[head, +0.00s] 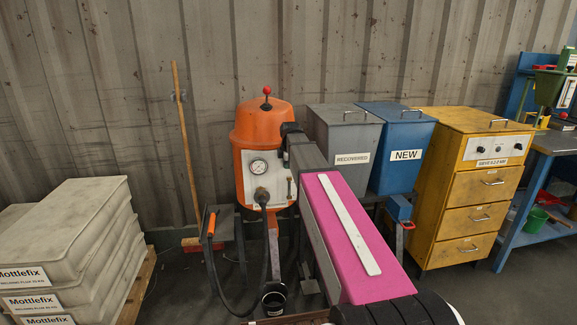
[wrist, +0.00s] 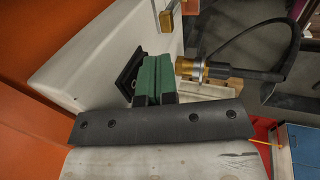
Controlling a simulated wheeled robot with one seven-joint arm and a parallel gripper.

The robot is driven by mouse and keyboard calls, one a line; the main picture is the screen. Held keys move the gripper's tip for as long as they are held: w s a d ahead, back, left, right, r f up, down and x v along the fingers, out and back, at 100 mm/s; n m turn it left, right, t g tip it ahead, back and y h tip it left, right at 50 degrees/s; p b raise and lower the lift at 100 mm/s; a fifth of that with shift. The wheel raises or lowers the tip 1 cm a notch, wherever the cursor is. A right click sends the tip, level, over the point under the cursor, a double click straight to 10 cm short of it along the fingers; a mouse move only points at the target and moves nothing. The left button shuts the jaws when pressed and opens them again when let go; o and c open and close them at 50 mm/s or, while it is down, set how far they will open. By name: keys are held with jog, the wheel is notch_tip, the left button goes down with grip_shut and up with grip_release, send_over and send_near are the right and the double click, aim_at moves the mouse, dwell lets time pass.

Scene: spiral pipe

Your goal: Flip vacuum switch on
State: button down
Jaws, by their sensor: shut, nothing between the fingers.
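The orange vacuum machine (head: 262,122) stands in the middle of the head view, with a pale front panel (head: 255,187) and a round gauge (head: 259,167). In the wrist view the pale panel (wrist: 100,65) fills the upper left. A black square plate (wrist: 127,75), possibly the switch, sits on it, partly hidden by my fingers. My gripper (wrist: 152,70) has green fingers, shut together and empty, right beside this plate. I cannot tell whether they touch it. In the head view my arm reaches to the machine's right side and the fingertips cannot be made out.
A brass fitting (wrist: 190,69) with a black hose sticks out close to the fingers. A red-knobbed lever (head: 267,92) tops the machine. Grey (head: 344,140) and blue (head: 397,150) bins and a yellow cabinet (head: 470,185) stand right. Stacked sacks (head: 70,235) lie left.

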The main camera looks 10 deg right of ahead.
jog(key=shift+w+f, duration=0.2)
jog(key=shift+w, duration=0.15)
jog(key=shift+r, duration=0.15)
